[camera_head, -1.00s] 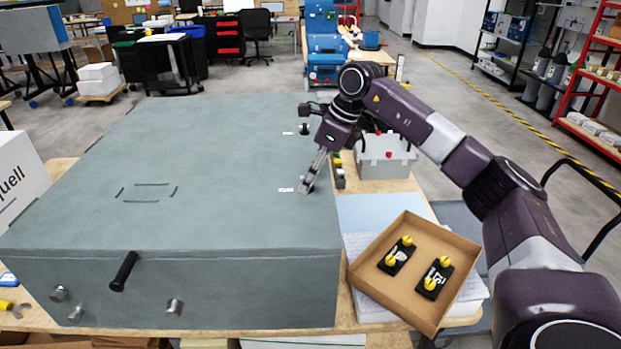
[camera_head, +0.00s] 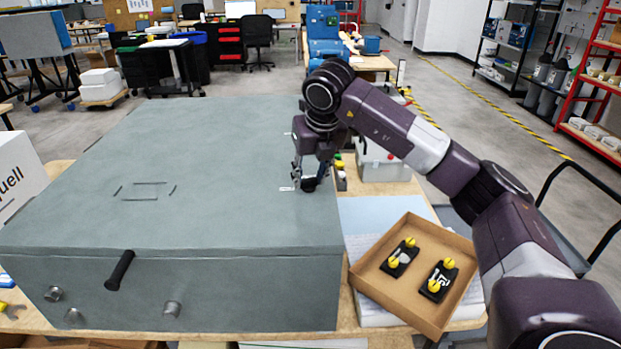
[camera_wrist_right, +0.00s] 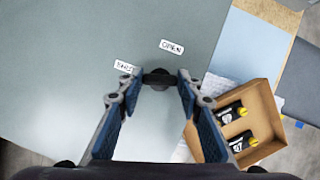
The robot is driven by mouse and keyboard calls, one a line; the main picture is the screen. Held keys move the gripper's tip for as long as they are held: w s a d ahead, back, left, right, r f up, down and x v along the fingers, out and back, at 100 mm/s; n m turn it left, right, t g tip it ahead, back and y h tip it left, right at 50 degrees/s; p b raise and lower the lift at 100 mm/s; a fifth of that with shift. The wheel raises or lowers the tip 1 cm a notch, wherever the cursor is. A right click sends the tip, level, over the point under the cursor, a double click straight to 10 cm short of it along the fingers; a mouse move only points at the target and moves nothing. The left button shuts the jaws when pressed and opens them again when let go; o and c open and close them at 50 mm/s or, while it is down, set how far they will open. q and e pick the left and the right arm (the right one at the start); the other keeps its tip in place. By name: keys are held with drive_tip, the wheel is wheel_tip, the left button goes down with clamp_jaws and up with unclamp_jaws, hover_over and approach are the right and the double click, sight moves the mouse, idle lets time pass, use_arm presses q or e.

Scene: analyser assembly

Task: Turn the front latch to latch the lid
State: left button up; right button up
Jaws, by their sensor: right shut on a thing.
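The large grey analyser box (camera_head: 235,230) with its flat lid (camera_head: 215,150) fills the left and middle of the head view. The front latch, a black knob (camera_head: 310,184), sits on the lid near its right edge, beside a small white label. My right gripper (camera_head: 304,180) points down over it. In the right wrist view, the black latch knob (camera_wrist_right: 158,78) sits between the two fingertips of my right gripper (camera_wrist_right: 158,84), which is shut on it. Two white labels lie near it, one reading OPEN (camera_wrist_right: 172,46). My left gripper is not in view.
A cardboard tray (camera_head: 368,285) with two black parts bearing yellow knobs stands right of the box. A light grey case (camera_head: 385,168) is behind my right arm. A black handle (camera_head: 120,270) and several metal knobs stick out of the box's front.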

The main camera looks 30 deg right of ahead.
drive_tip(key=shift+w+a+r+m+h+b, duration=0.1)
drive_tip(key=shift+m+h+b, duration=0.3)
drive_tip(key=shift+m, duration=1.3)
drive_tip(key=o, duration=1.2)
drive_tip(key=shift+c, duration=0.2)
drive_tip(key=v, duration=1.2)
drive_tip(key=shift+w+a, duration=0.2)
drive_tip(key=shift+w, duration=0.1)
drive_tip(key=shift+g, duration=0.3)
